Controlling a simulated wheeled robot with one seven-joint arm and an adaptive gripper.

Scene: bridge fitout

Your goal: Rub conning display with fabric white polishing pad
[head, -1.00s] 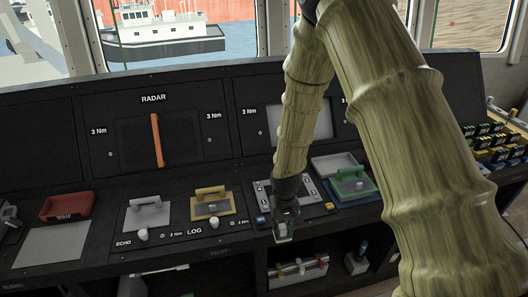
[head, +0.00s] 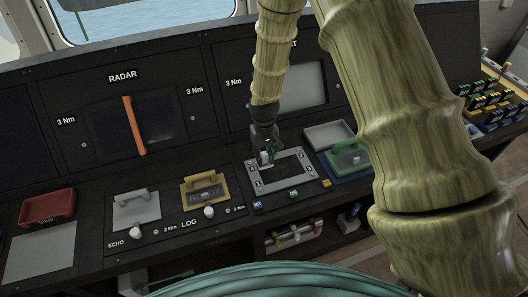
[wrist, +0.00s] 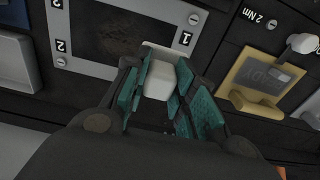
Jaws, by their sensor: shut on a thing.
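My gripper (head: 266,160) is shut on a white polishing pad (wrist: 158,78), held between its teal fingers. The pad is at the left part of a grey frame with numbered corners (head: 310,178) on the sloping console. In the wrist view this frame surrounds a dark screen (wrist: 105,30) with a brownish smudge. The pad overlaps the frame's edge near a corner marked 1; I cannot tell whether it touches. No label naming the conning display is readable. An upper screen (head: 302,88) has a label mostly hidden behind my arm.
Left of the frame are a tan handled plate (head: 190,188), a grey handled plate (head: 122,210) and a red tray (head: 47,206). To its right are a green handled piece (head: 347,158) and a grey tray (head: 325,134). Small knobs stand along the front.

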